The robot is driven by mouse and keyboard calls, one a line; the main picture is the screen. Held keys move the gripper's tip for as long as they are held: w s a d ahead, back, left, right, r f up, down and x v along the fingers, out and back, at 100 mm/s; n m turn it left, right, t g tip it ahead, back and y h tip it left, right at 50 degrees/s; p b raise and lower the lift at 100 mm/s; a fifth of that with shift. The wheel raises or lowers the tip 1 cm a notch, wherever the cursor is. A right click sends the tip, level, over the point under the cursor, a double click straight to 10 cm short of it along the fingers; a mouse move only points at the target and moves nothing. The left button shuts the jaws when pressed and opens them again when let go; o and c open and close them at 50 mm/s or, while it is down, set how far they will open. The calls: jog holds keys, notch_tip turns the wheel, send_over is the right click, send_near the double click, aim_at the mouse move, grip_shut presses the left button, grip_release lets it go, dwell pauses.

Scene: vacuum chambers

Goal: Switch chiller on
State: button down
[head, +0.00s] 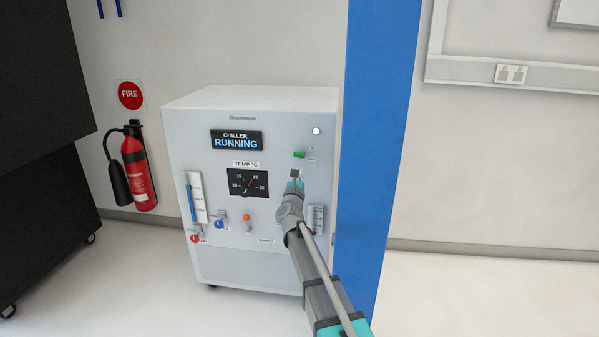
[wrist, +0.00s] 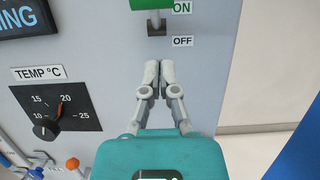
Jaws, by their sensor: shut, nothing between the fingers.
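The chiller (head: 215,120) is a white cabinet against the wall. Its display (head: 236,140) reads "CHILLER RUNNING", and a green lamp (head: 317,131) at its upper right is lit. The green switch handle (head: 299,154) sits below the lamp; in the wrist view the handle (wrist: 151,4) is at the top edge, beside the ON label (wrist: 182,7) and above the OFF label (wrist: 182,41). My gripper (wrist: 160,66) is shut and empty, with its fingertips below the switch and apart from the handle in the picture. In the head view my gripper (head: 294,182) is in front of the panel.
A temperature dial (head: 248,183) is left of my gripper, with red, blue and orange fittings below it. A blue post (head: 375,150) stands close on the right. A fire extinguisher (head: 139,170) hangs at left. The floor at right is clear.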

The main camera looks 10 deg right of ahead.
jog(key=s+a+r, duration=0.1)
jog(key=s, duration=0.5)
jog(key=shift+a+p, duration=0.35)
jog(key=shift+p, duration=0.1)
jog(key=s+a+f+n+g+y, duration=0.1)
jog(key=s+f+n+g+y, duration=0.55)
jog(key=n, duration=0.75)
jog(key=s+a+f+n+g+y, duration=0.1)
jog(key=s+f+n+g+y, duration=0.25)
jog(key=s+f+n, duration=0.6)
jog(key=s+d+f+n+g+h, duration=0.1)
jog(key=s+d+f+n+g, duration=0.25)
jog(key=s+n, duration=0.2)
jog(key=s+d+f+n+g+h, duration=0.25)
jog(key=s+n+g, duration=0.2)
jog(key=s, duration=0.25)
jog(key=s+d+f+n+g+h, duration=0.1)
jog(key=s+d+f+n+g, duration=0.15)
jog(key=s+n, duration=0.4)
notch_tip(320, 180, up, 32)
jog(key=p, duration=3.1)
jog(key=shift+d+r+m+p, duration=0.15)
jog(key=shift+d+m+p, duration=0.2)
jog(key=shift+m+p, duration=0.05)
